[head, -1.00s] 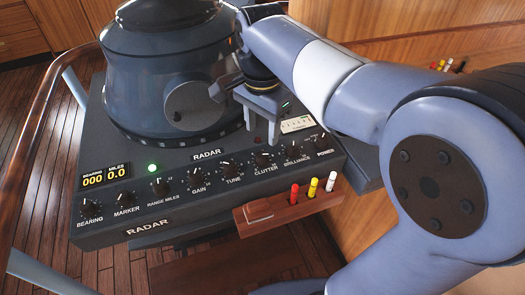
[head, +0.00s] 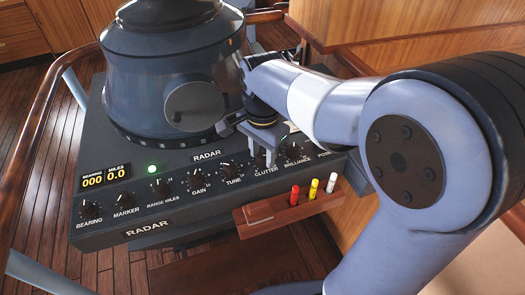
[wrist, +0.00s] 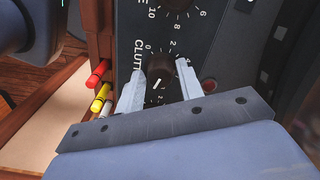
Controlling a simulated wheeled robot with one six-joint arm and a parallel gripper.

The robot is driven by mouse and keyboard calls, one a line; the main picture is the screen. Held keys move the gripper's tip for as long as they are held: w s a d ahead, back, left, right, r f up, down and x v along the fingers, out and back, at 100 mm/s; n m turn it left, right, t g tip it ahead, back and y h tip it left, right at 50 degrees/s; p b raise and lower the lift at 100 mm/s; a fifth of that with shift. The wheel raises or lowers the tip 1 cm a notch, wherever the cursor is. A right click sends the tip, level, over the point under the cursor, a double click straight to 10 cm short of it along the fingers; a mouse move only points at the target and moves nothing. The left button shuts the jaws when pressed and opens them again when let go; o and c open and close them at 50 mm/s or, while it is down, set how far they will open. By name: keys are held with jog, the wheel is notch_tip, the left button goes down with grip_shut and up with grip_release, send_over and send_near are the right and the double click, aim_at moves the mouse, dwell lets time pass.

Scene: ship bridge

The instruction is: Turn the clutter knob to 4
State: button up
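The dark round clutter knob (wrist: 160,68) sits on the radar panel, with a white pointer line and a printed number scale around it. In the wrist view it lies between the two pale fingers of my gripper (wrist: 160,82), one on each side. The fingers look apart, and I cannot tell whether they touch the knob. In the head view my gripper (head: 262,158) is pointed down over the clutter knob (head: 262,162), which the fingers partly cover. The exact number the pointer shows is not clear.
The tune knob (head: 227,170) and brilliance knob (head: 291,150) sit close on either side. A small wooden holder (head: 262,212) with red, yellow and white pens juts from the panel's front. The big radar housing (head: 165,65) rises behind.

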jog(key=c, duration=0.7)
jog(key=shift+o, duration=0.2)
jog(key=n+p, duration=0.2)
jog(key=n, duration=0.4)
jog(key=shift+r, duration=0.1)
jog(key=n+p, duration=0.1)
jog(key=n, duration=0.5)
jog(key=shift+n, duration=0.4)
jog(key=n+p, duration=0.1)
jog(key=n, duration=0.2)
jog(key=shift+n, duration=0.3)
jog(key=n, duration=0.3)
jog(key=shift+n, duration=0.3)
jog(key=n+p, duration=0.1)
jog(key=n, duration=0.5)
jog(key=shift+n, duration=0.3)
